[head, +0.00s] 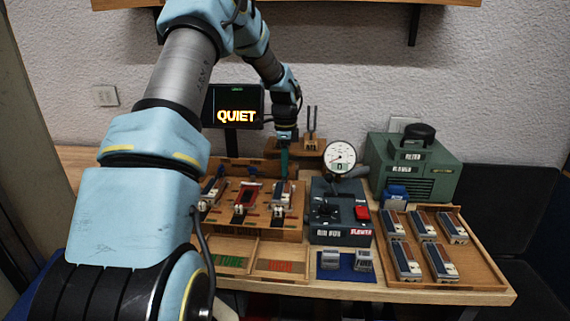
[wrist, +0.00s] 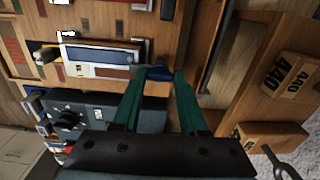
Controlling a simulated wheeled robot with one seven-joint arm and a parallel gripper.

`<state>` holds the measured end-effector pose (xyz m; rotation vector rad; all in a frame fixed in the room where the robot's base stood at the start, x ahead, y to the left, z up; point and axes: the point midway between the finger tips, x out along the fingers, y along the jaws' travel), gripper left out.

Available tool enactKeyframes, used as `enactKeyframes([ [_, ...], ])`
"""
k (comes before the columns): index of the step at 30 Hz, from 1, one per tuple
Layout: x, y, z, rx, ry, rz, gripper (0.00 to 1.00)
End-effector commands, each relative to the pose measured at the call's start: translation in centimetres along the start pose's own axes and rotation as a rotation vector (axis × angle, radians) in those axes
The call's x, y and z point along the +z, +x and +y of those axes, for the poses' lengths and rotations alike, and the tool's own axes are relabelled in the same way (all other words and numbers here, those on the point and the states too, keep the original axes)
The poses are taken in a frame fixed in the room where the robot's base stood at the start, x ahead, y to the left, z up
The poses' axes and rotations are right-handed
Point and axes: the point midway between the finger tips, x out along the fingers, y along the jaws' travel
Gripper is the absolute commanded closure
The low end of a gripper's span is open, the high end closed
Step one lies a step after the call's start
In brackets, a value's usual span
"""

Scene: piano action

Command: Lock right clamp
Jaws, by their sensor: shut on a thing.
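My gripper (wrist: 158,76) has two green fingers. They are closed on a small dark blue piece (wrist: 159,73), which appears to be the right clamp's handle. In the head view my gripper (head: 284,172) points down at the back right of the wooden work board (head: 262,233). The right action unit (head: 281,196) lies just in front of the fingers. In the wrist view this unit (wrist: 100,52), blue and white, lies left of the fingertips. The fingers hide part of the clamp, and I cannot tell whether it is locked.
A dark control box (head: 340,212) with a round gauge (head: 340,157) stands right of the board. A tray (head: 480,270) of several action units and a green machine (head: 420,162) are farther right. Wooden blocks (wrist: 290,75) stand near the gripper. A screen (head: 235,106) reads QUIET.

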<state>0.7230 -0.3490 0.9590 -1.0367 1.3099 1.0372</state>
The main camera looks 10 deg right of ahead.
Motion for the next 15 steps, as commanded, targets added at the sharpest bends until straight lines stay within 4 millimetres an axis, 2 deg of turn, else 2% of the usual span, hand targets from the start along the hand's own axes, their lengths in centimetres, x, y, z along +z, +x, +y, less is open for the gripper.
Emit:
enactKeyframes([
  [15,-0.13,-0.1,-0.09,-0.004,0.04,0.002,1.0],
])
